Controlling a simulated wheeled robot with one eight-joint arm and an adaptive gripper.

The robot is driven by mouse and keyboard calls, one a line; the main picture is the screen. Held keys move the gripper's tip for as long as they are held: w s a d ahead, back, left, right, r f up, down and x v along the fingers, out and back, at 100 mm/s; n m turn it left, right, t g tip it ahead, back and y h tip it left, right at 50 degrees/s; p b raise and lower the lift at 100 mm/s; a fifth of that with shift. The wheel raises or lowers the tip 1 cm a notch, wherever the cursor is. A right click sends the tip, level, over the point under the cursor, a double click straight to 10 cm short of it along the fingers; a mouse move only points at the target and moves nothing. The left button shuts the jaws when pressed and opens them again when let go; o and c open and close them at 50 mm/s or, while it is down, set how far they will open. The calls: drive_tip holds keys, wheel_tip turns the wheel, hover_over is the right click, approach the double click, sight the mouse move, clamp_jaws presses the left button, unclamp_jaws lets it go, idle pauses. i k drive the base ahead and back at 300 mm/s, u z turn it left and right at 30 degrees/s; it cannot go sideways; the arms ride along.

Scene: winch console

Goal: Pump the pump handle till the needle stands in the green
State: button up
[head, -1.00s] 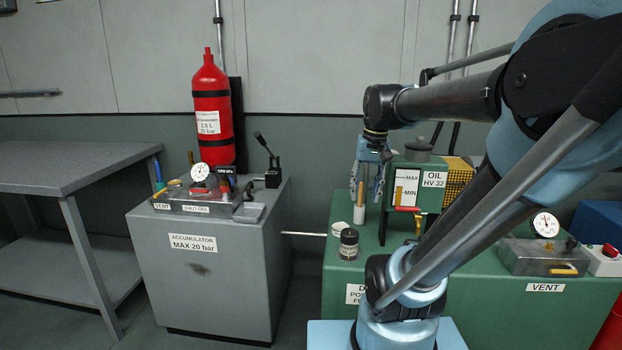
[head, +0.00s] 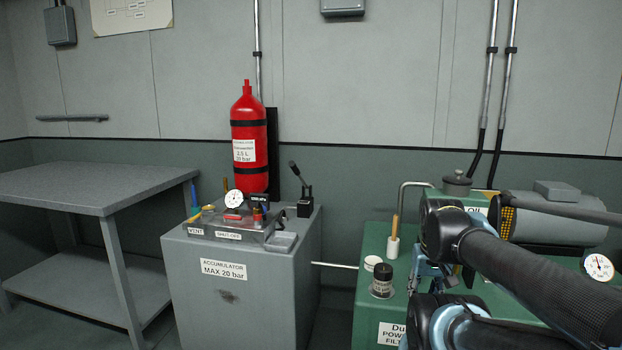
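The pump handle (head: 297,174) is a black lever on a small black pump block (head: 305,207) at the right back of the grey accumulator cabinet (head: 243,309). It leans up and to the left. A white round gauge (head: 234,199) stands on the valve block on the same cabinet. Its needle and any green zone are too small to read. My gripper (head: 424,284) hangs at the right, over the green power unit, well apart from the pump handle. My arm partly hides it, and I cannot tell how far its fingers are apart.
A red cylinder (head: 249,153) stands behind the valve block. A grey bench (head: 95,185) is at left. The green unit (head: 378,241) bears a dark jar (head: 382,281), a wooden-handled tool (head: 394,232) and a pipe (head: 402,199). A second gauge (head: 599,267) is at far right.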

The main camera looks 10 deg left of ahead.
sight(293, 165)
drive_tip(key=z, duration=1.05)
drive_tip(key=k, duration=1)
drive_tip(key=u, duration=1.5)
drive_tip(key=i, duration=1)
drive_tip(key=z, duration=0.05)
